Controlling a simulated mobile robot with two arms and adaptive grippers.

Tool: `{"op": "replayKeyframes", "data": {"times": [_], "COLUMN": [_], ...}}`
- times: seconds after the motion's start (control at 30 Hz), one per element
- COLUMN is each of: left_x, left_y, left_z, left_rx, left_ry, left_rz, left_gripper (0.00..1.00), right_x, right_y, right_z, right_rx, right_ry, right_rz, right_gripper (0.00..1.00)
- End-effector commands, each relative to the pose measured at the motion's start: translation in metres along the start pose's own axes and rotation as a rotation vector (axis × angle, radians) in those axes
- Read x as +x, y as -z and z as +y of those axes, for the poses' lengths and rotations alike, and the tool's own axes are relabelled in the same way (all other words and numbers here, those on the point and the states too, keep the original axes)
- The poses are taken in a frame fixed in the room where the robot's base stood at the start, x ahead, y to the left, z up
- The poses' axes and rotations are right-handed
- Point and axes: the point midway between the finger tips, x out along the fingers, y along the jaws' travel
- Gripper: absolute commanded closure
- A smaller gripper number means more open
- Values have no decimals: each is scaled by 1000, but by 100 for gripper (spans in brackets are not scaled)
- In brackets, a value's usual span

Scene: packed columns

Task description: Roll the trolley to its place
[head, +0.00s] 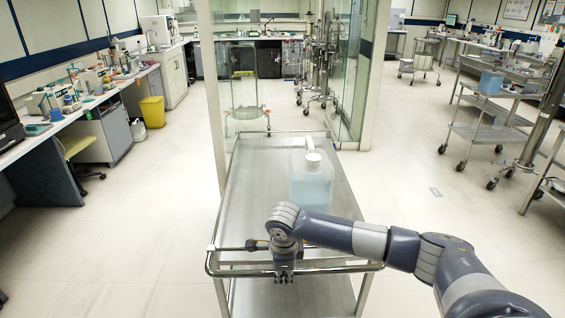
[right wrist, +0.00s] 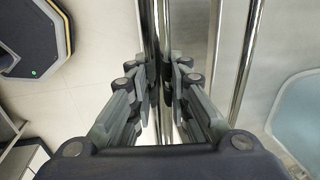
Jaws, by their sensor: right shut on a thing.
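The trolley (head: 252,190) is a steel cart with a flat top shelf and a lower shelf, straight ahead of me in the head view. A translucent jug (head: 311,188) with a white cap and pale blue liquid stands on its top. My right gripper (head: 284,274) is at the near end of the trolley, by its push handle (head: 220,273). In the right wrist view the fingers of my right gripper (right wrist: 161,95) are closed around the bright handle bar (right wrist: 155,30). My left gripper is not in view.
Glass partition panels (head: 350,70) and a post (head: 212,80) stand beyond the trolley. A bench (head: 60,125) with a yellow bin (head: 152,111) lines the left. Another steel cart (head: 485,130) stands at the right. Bare floor (head: 130,210) lies on both sides of the trolley.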

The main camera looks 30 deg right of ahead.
Motion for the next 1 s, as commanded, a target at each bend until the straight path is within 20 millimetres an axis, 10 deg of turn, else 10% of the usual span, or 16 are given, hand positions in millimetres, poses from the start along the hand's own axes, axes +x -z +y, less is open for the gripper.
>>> {"op": "replayKeyframes", "data": {"times": [0.1,0.23,1.0], "left_x": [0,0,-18], "left_y": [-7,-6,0], "left_z": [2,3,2], "left_rx": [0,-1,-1], "left_ry": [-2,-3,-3], "left_rz": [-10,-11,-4], "left_gripper": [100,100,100], "right_x": [-5,-6,-31], "right_y": [0,0,1], "right_z": [-9,-11,-8], "right_rx": [2,4,4], "right_ry": [21,26,19], "right_rz": [-5,-4,-2], "right_gripper": [100,58,58]}}
